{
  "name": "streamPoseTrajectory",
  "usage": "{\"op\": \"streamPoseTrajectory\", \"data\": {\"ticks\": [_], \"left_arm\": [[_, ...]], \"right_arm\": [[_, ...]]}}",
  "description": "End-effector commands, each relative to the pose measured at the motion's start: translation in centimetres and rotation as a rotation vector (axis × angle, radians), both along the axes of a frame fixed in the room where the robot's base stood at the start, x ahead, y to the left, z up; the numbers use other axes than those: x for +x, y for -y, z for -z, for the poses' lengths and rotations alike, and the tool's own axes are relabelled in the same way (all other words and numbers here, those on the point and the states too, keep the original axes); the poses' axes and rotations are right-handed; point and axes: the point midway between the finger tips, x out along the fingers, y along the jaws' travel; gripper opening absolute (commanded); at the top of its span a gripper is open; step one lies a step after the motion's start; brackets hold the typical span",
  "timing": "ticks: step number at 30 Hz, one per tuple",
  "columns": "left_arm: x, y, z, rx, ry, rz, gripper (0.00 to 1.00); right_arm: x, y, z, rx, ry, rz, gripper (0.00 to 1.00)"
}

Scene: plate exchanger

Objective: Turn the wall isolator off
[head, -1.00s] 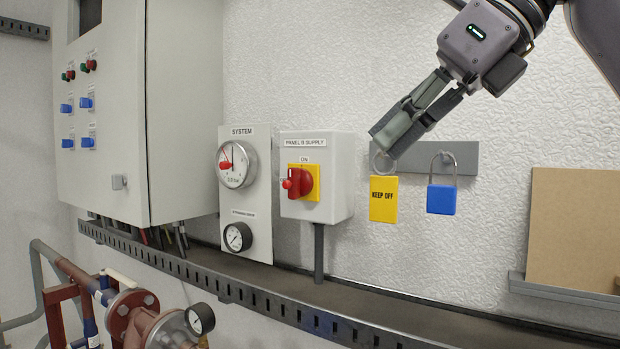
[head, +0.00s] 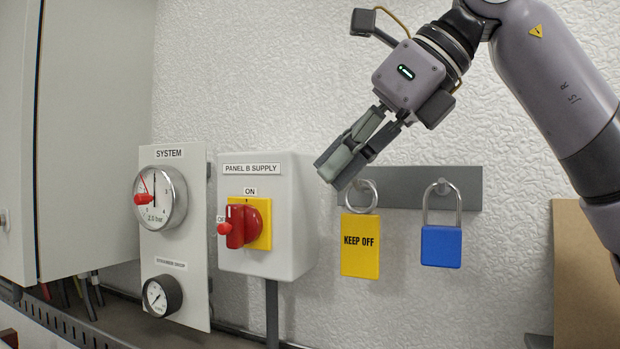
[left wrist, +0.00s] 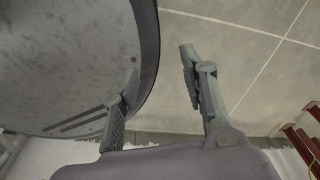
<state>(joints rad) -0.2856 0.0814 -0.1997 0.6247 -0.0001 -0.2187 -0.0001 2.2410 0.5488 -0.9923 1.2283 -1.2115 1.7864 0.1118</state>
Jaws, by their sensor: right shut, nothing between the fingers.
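The wall isolator is a grey box (head: 288,215) labelled PANEL B SUPPLY. Its red rotary handle (head: 237,226) sits on a yellow plate (head: 264,239), with ON marked above and OFF partly hidden at the left. The handle stands upright, in line with ON, and a red knob sticks out to its left. My right gripper (head: 331,175) is shut and empty, up and to the right of the handle, apart from it. My left gripper (left wrist: 158,85) shows in the left wrist view, open and empty above a tiled floor.
A yellow KEEP OFF tag (head: 360,246) and a blue padlock (head: 441,246) hang from a grey rail (head: 407,187) right of the isolator. A gauge panel (head: 190,259) and a large cabinet (head: 95,130) stand left. A brown board (head: 580,270) is at the right.

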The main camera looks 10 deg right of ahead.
Motion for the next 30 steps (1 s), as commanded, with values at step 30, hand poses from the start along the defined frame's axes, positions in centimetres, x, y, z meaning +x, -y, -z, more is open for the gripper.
{"op": "streamPoseTrajectory", "data": {"ticks": [30], "left_arm": [[-1.3, 0.2, -1.3, -0.003, -0.017, -0.001, 0.40]], "right_arm": [[5.8, -8.1, 6.0, 0.001, 0.001, 0.000, 0.00]]}}
